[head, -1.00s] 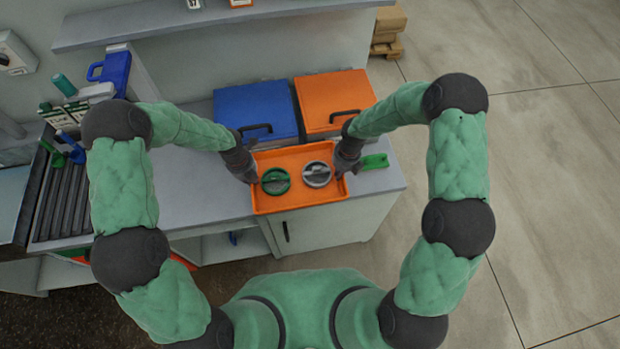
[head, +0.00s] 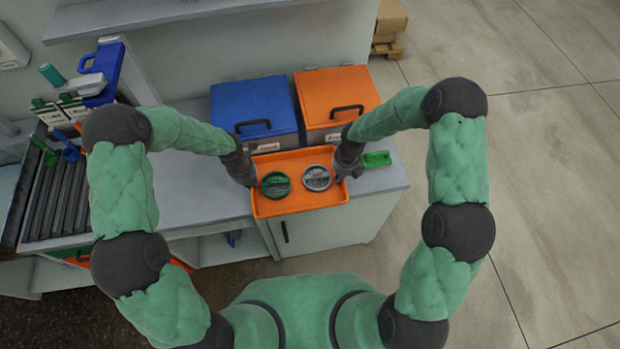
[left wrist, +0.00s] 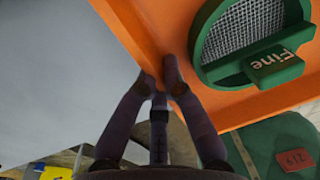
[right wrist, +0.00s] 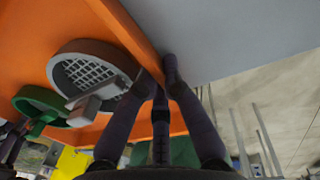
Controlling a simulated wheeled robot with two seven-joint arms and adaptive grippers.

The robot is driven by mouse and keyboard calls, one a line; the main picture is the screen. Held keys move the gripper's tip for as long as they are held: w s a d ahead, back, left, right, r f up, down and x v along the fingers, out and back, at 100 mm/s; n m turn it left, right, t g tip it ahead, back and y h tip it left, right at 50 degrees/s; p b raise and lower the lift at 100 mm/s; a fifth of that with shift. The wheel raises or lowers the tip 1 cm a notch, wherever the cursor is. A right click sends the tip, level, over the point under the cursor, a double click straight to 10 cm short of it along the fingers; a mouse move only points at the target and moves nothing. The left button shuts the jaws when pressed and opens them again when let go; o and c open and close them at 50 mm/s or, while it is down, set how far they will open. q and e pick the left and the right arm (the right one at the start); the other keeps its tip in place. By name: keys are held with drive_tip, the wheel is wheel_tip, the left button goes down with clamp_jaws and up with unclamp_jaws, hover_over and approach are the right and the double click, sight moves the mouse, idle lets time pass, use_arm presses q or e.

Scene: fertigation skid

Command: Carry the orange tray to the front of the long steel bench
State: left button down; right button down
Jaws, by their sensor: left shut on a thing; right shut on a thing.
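The orange tray (head: 300,202) is at the front edge of the bench top, in front of the blue and orange lidded bins. It holds a green round strainer (head: 275,185) marked "Fine" on the left and a grey round strainer (head: 317,178) on the right. My left gripper (head: 250,183) is shut on the tray's left wall, which shows close up in the left wrist view (left wrist: 150,40). My right gripper (head: 343,175) is shut on the tray's right wall, seen in the right wrist view (right wrist: 130,30). Whether the tray touches the bench is unclear.
A blue-lidded bin (head: 254,108) and an orange-lidded bin (head: 335,95) stand behind the tray. A small green dish (head: 376,159) is right of it. The grey bench top (head: 195,190) is clear to the left, up to a dark ribbed rack (head: 55,195).

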use_arm(q)
drive_tip(key=c, duration=1.4)
unclamp_jaws()
drive_tip(key=shift+f, duration=0.1)
use_arm(e)
drive_tip(key=c, duration=1.4)
unclamp_jaws()
drive_tip(key=shift+f, duration=0.1)
use_arm(q)
drive_tip(key=r, duration=0.8)
drive_tip(key=a+r, duration=0.1)
drive_tip(key=r, duration=0.3)
drive_tip(key=shift+a, duration=0.1)
use_arm(e)
drive_tip(key=r, duration=0.8)
drive_tip(key=d+r, duration=0.1)
drive_tip(key=r, duration=0.3)
drive_tip(key=shift+d, duration=0.1)
use_arm(q)
drive_tip(key=shift+s+f, duration=0.1)
use_arm(e)
drive_tip(key=shift+f, duration=0.1)
